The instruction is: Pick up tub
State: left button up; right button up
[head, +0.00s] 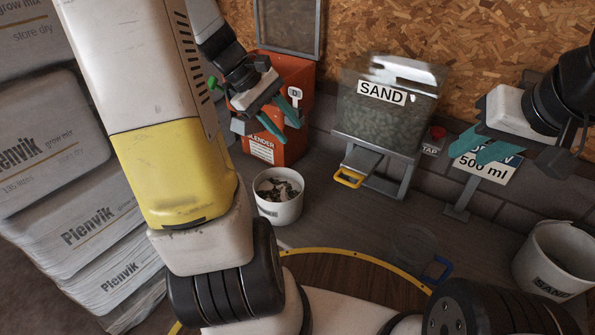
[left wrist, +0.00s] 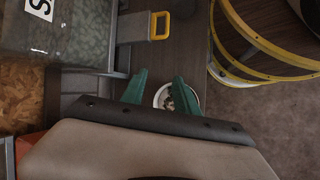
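A white tub (head: 279,206) with dark and pale bits in it stands on the bench, in front of the orange blender. In the left wrist view the same tub (left wrist: 196,92) shows beyond my fingers, partly hidden by one finger and the wrist housing. My left gripper (head: 279,121) is open and empty, above and behind the tub, in front of the blender; its green fingers (left wrist: 160,90) are apart. My right gripper (head: 482,148) is open and empty at the right, in front of the 500 ml sign. A second white tub (head: 548,265), labelled SAND, stands at the right edge.
The orange blender (head: 296,77) stands behind the tub. A clear SAND hopper (head: 388,110) with a yellow-handled slide (head: 349,178) is in the middle. The 500 ml sign (head: 484,169) is on a stand. Bagged grow mix (head: 100,225) is stacked left.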

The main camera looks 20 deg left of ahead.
pick_arm(q)
jog(key=w+a+f+n+t+h, duration=0.2)
jog(key=w+a+f+n+h, duration=0.15)
jog(key=a+f+n, duration=0.65)
jog(key=n+t, duration=0.4)
jog(key=n, duration=0.1)
send_near(278, 170)
jog(key=shift+h, duration=0.25)
jog(key=x, duration=0.8)
jog(key=shift+w+f, duration=0.15)
jog(key=shift+f, duration=0.25)
grip_shut()
